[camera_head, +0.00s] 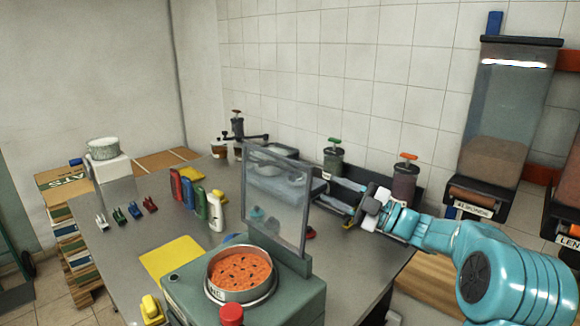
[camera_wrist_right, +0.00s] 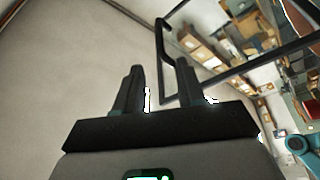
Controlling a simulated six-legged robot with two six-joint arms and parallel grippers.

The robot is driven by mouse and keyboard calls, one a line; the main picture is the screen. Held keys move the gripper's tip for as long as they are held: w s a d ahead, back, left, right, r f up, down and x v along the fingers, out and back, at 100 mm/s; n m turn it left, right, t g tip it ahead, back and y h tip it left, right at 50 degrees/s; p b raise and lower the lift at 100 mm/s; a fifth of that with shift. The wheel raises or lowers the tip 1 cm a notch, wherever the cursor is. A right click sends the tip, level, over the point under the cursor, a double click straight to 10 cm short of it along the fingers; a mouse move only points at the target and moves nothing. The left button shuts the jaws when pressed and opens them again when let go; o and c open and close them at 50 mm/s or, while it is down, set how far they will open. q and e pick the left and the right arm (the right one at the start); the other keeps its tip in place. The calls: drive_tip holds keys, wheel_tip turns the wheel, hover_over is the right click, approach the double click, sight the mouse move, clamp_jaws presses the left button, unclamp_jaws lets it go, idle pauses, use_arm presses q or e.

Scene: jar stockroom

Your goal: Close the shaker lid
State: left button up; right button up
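The shaker (camera_head: 245,290) is a grey-green machine at the table's front, with a round metal sieve (camera_head: 241,294) full of orange grains. Its lid (camera_head: 276,200), a clear panel in a grey frame, stands open and nearly upright behind the sieve. My right gripper (camera_head: 366,208) is to the right of the lid, apart from it in the head view. In the right wrist view its two dark fingers (camera_wrist_right: 160,75) are spread with nothing gripped; the lid's black frame and handle (camera_wrist_right: 165,45) show beyond the fingertips. My left gripper is not in view.
A red knob (camera_head: 231,315) stands at the shaker's front. Jars with handles (camera_head: 333,160) stand behind. A large dispenser (camera_head: 505,120) hangs on the right wall.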

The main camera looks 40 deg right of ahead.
sight(292, 171)
drive_tip(key=p+x, duration=0.3)
drive_tip(key=x, duration=0.7)
drive_tip(key=shift+w+a+r, duration=0.2)
drive_tip(key=shift+w+r, duration=0.05)
drive_tip(key=shift+w+a, duration=0.1)
drive_tip(key=shift+w, duration=0.5)
drive_tip(key=shift+s, duration=0.1)
clamp_jaws()
